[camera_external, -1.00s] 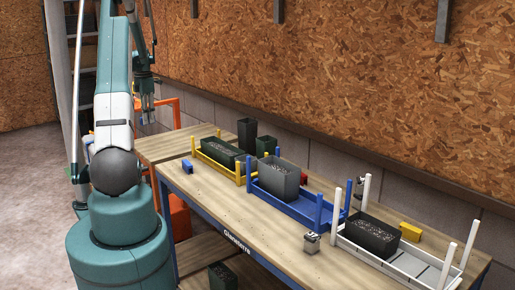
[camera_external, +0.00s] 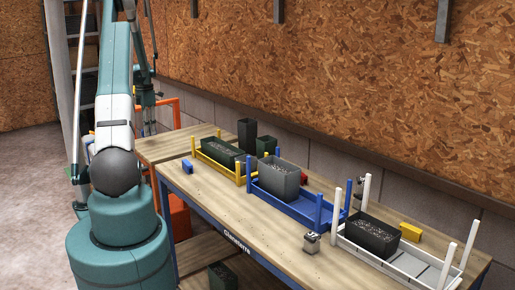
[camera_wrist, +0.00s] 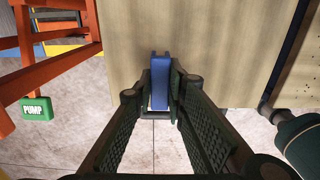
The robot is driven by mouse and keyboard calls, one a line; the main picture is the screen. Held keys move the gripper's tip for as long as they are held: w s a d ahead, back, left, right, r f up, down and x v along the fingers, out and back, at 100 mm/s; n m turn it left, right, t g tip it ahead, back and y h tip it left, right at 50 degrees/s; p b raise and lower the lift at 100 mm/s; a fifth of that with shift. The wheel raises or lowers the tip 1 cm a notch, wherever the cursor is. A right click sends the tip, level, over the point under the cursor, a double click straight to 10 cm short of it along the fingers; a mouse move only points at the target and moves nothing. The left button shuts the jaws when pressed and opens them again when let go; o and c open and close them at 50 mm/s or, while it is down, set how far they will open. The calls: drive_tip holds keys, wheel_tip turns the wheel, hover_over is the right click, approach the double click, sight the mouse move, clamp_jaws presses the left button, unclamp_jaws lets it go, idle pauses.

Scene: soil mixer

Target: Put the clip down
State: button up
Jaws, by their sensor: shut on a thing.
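A blue clip (camera_wrist: 160,86) is between the fingers of my gripper (camera_wrist: 160,95) in the wrist view. The gripper is shut on it. The clip's upper end shows against a wooden tabletop (camera_wrist: 205,45), and grey floor shows below it. In the external view my gripper (camera_external: 149,118) hangs at the far left end of the tables, partly behind my arm; the clip in it is too small to make out. Another small blue block (camera_external: 187,166) lies on the near table's left end.
An orange frame (camera_wrist: 50,75) stands left of the gripper, with a green PUMP sign (camera_wrist: 36,108). The long table (camera_external: 215,200) carries a yellow rack (camera_external: 215,168), a blue rack (camera_external: 290,208) and a white rack (camera_external: 380,262) with planters. A yellow block (camera_external: 411,231) lies behind the white rack.

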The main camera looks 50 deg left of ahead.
sight(150, 143)
drive_tip(key=shift+f, duration=1.9)
drive_tip(key=shift+f, duration=0.2)
drive_tip(key=o, duration=0.7)
drive_tip(key=shift+r, duration=0.15)
wheel_tip(150, 143, up, 12)
drive_tip(key=shift+r, duration=0.1)
